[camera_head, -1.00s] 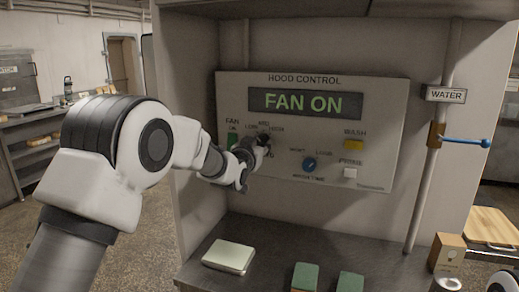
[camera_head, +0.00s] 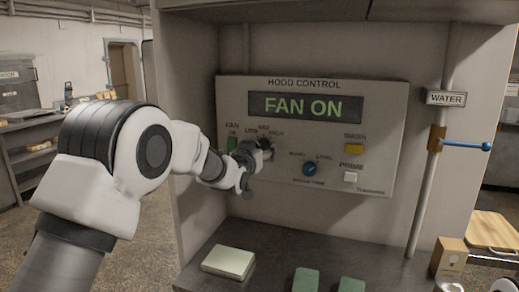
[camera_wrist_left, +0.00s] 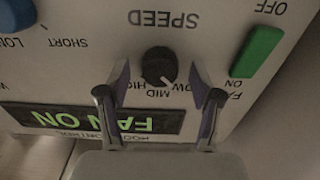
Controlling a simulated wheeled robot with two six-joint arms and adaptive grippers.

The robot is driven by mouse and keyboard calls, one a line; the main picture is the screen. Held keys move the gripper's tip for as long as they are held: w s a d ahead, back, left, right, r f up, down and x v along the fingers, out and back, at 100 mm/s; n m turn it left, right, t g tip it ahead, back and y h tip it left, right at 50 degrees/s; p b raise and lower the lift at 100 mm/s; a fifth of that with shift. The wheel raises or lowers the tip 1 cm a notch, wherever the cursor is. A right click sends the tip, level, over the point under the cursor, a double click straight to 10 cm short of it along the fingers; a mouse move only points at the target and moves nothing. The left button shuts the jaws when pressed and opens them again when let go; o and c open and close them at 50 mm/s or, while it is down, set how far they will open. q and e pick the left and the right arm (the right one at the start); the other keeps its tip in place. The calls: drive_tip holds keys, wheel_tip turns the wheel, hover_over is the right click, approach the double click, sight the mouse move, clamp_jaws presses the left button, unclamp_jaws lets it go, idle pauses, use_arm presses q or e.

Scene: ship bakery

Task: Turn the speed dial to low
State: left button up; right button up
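The hood control panel (camera_head: 385,115) is upright on the wall, its display (camera_head: 306,106) reading FAN ON. The black speed dial (camera_wrist_left: 158,66) sits under the LOW, MID and HIGH labels; its pale pointer mark faces the LOW side in the upside-down left wrist view. In the head view the dial (camera_head: 264,142) is partly hidden by my left gripper (camera_head: 255,158). In the left wrist view my left gripper (camera_wrist_left: 160,75) is open, one finger on each side of the dial, with gaps showing. My right gripper is not in view.
A green fan button (camera_head: 232,144) is left of the dial. A blue knob (camera_head: 309,169), yellow wash button (camera_head: 354,145) and white prime button (camera_head: 350,177) are to the right. A pale box (camera_head: 228,261) and two green blocks (camera_head: 305,280) (camera_head: 350,285) are on the counter below.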

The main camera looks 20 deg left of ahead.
use_arm(q)
drive_tip(key=s, duration=1.2)
drive_tip(key=shift+a, duration=0.2)
drive_tip(key=shift+f, duration=0.1)
